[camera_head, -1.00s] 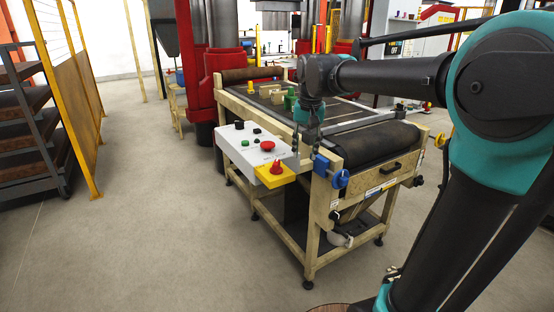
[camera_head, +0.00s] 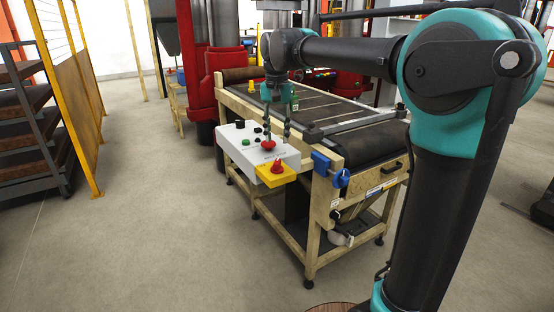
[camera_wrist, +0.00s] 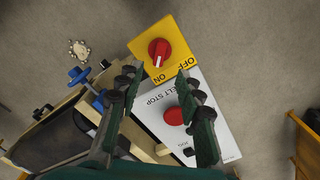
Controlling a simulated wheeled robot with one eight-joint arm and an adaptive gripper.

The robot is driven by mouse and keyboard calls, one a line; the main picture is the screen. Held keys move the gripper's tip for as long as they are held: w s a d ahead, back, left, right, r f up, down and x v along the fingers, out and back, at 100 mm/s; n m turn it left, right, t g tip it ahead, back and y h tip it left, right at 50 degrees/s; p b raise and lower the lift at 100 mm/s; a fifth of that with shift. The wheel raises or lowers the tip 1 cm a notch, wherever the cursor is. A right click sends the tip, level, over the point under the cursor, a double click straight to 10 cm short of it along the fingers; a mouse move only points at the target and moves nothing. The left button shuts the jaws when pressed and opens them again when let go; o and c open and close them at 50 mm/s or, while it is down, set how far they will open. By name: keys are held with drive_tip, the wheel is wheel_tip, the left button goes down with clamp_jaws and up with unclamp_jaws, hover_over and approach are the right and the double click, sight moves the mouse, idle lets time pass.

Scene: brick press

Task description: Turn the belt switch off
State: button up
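The belt switch is a red rotary knob (camera_wrist: 159,50) on a yellow plate (camera_wrist: 176,42) marked OFF and ON. In the wrist view its white mark points toward ON. In the head view the red knob (camera_head: 277,168) sits at the front corner of the white control box (camera_head: 285,155). My gripper (camera_head: 277,138) is over this box, fingers pointing down. In the wrist view my gripper (camera_wrist: 156,74) is open and empty, with the knob beyond the gap between its fingertips. I see no contact with the knob.
A red mushroom button (camera_wrist: 173,116) labelled BELT STOP lies on the white panel, close to my right finger. The conveyor belt (camera_head: 370,142) and a blue fitting (camera_head: 341,178) stand right of the box. The floor (camera_head: 150,220) in front is clear.

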sight(277, 161)
wheel_tip(277, 161, down, 9)
drive_tip(key=shift+r, duration=0.1)
idle(0.4)
clamp_jaws()
